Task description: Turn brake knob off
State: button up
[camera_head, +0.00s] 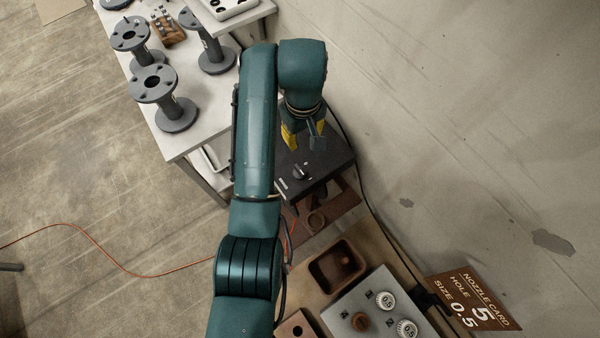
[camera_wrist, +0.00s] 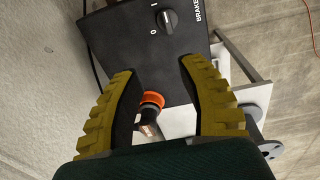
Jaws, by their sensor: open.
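The black brake box (camera_head: 325,165) stands below my gripper in the head view. Its dark round brake knob (camera_head: 301,172) has a light mark and sits on the top face. In the wrist view, the knob (camera_wrist: 167,20) is at the top, beside the marks "0" and "I" and the word "BRAKE". Which mark it points to is hard to tell. My gripper (camera_wrist: 157,72) is open, with its yellow fingers wide apart and nothing held between them. The knob lies beyond the fingertips, apart from them. In the head view my gripper (camera_head: 303,137) hangs over the box's far part.
An orange-ringed round part (camera_wrist: 152,99) shows between the fingers. A white table (camera_head: 185,130) with grey flanged pipe pieces (camera_head: 165,100) stands at left. A brown tray (camera_head: 338,264) and a nozzle card (camera_head: 472,300) are nearer. A dark cable (camera_head: 368,195) runs beside the box.

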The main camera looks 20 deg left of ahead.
aim_at(300, 169)
jog(key=shift+g, duration=0.4)
jog(key=f, duration=1.1)
jog(key=s+f, duration=0.1)
jog(key=f, duration=0.5)
jog(key=shift+a+f, duration=0.15)
jog(key=shift+a, duration=0.05)
grip_shut()
